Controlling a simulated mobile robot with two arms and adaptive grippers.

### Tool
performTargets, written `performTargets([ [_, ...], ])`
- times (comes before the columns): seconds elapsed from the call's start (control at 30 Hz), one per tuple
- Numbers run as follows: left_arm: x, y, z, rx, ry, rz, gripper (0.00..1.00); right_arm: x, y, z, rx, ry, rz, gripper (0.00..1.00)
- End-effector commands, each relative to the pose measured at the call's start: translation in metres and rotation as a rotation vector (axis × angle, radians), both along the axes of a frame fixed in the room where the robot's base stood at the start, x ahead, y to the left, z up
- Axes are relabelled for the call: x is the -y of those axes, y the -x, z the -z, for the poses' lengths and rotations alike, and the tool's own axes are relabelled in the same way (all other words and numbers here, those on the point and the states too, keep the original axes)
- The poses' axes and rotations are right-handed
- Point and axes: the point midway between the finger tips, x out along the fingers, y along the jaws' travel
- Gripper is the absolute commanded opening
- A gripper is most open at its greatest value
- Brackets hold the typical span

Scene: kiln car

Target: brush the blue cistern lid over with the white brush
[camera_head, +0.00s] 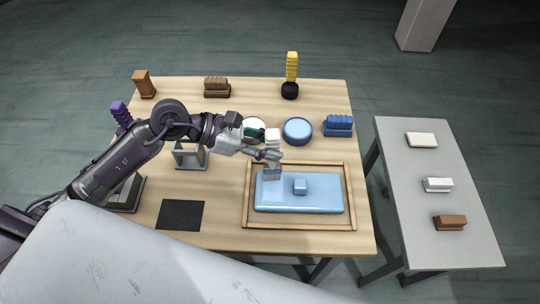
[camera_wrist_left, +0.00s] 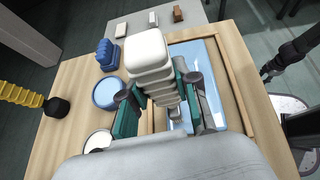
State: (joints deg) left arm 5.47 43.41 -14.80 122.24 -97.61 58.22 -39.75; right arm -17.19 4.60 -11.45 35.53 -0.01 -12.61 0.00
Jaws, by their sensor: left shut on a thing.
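The blue cistern lid (camera_head: 320,202) lies flat in a shallow wooden frame (camera_head: 350,222) at the front right of the table, with a square knob (camera_head: 300,187) in its middle. My left gripper (camera_head: 268,155) is shut on the white brush (camera_head: 272,135) and holds it upright over the lid's back left corner. The brush's pale bristle end points down there; I cannot tell whether it touches the lid. In the left wrist view the brush's white handle (camera_wrist_left: 147,50) stands between the fingers, with part of the lid (camera_wrist_left: 208,85) behind it.
A blue dish (camera_head: 297,130), a white dish (camera_head: 256,123) and a blue brush (camera_head: 338,126) stand behind the frame. A yellow-handled tool (camera_head: 291,70) and brown brush (camera_head: 217,87) stand farther back. A black mat (camera_head: 180,215) lies left. The grey side table (camera_head: 450,210) holds several blocks.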

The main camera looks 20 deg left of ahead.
Motion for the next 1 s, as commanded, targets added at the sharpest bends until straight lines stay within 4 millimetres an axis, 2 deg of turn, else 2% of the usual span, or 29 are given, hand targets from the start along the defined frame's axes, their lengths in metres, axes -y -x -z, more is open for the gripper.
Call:
performTargets([
  [0.57,-0.001,-0.003,0.0,0.001,0.0,0.0,0.0,0.0,0.0,0.001,0.0,0.0,0.0,0.4],
  [1.0,0.012,0.031,0.0,-0.001,-0.002,0.001,0.0,0.0,0.0,-0.001,0.0,0.0,0.0,0.4],
])
